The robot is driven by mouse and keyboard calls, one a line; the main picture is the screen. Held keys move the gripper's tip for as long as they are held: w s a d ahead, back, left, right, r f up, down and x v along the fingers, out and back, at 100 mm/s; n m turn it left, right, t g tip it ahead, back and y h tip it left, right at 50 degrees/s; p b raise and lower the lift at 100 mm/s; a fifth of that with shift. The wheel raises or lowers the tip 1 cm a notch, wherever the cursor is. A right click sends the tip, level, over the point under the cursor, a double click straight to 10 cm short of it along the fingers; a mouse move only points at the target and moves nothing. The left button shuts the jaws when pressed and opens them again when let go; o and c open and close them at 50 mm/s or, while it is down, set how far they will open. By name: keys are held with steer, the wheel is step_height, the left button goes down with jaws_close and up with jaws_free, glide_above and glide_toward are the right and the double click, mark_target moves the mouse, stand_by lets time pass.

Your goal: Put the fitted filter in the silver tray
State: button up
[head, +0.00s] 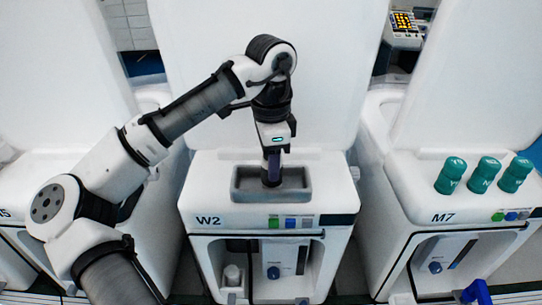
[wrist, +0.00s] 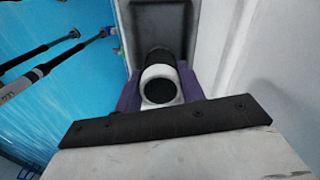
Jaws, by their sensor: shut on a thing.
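The grey tray (head: 305,195) is set in the top of the white W2 unit. It also shows at the top of the wrist view (wrist: 124,38). My gripper (head: 272,172) points down over the middle of this tray, with its fingertips at or just inside the rim. In the wrist view its purple fingers (wrist: 161,95) are shut on a round filter (wrist: 158,72) with a white body and black end. The filter is mostly hidden by the gripper in the head view. I cannot tell if it touches the tray floor.
The W2 unit (head: 208,206) has an open front bay with a small white cylinder (head: 232,274) and a blue-knobbed panel (head: 273,258). The M7 unit (head: 465,205) at right carries three teal caps (head: 484,175). A tall white panel (head: 330,70) stands close behind the tray.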

steer(key=shift+f, duration=0.1)
steer(key=shift+f, duration=0.15)
steer(key=o, duration=1)
steer(key=shift+w+r, duration=0.1)
steer(key=shift+r, duration=0.1)
step_height(320, 180, up, 12)
steer(key=shift+r+b, duration=0.1)
steer(key=shift+b, duration=0.25)
